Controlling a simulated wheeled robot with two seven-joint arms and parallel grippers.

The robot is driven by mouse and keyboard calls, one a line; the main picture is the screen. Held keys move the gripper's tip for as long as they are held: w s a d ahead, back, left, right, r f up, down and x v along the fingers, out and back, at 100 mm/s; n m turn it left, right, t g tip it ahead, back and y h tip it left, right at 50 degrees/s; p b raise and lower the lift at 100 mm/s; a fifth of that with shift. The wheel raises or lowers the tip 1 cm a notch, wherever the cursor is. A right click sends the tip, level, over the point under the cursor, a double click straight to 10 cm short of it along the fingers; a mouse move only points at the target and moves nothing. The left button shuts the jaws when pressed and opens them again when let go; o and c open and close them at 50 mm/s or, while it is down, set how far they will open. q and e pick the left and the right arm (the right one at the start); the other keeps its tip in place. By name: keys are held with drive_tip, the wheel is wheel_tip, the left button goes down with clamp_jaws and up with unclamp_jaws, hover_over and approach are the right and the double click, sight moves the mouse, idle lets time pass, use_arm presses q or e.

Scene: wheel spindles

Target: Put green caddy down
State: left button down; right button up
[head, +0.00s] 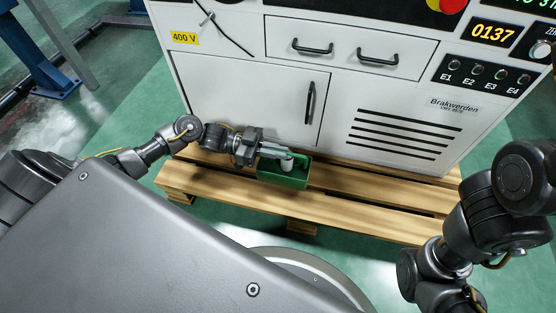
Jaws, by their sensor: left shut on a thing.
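The green caddy (284,181) is a small open-topped box in the middle of the head view, at the front of the white cabinet, over the wooden pallet. My left gripper (280,152) reaches in from the left and is shut at the caddy, its fingers over the caddy's top. A pale round part shows at the fingertips; I cannot tell what it is. I cannot tell whether the caddy's underside touches the pallet slats. My right arm is at the right edge, and its gripper is out of the picture.
The white cabinet (235,87), with black handles and vent slots, stands close behind the caddy. The wooden pallet (370,197) has bare slats to the right of the caddy. Blue metal posts (48,80) stand at the upper left on the green floor.

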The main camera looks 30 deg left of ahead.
sight(277, 171)
use_arm(q)
wheel_tip(277, 171, down, 4)
drive_tip(key=shift+r+b, duration=0.2)
drive_tip(key=shift+b, duration=0.85)
drive_tip(key=shift+r, duration=0.15)
drive_tip(key=c, duration=2)
unclamp_jaws()
drive_tip(key=o, duration=0.5)
drive_tip(key=shift+c, duration=0.2)
drive_tip(key=p+v, duration=0.2)
drive_tip(key=v, duration=1)
drive_tip(key=shift+p, duration=0.3)
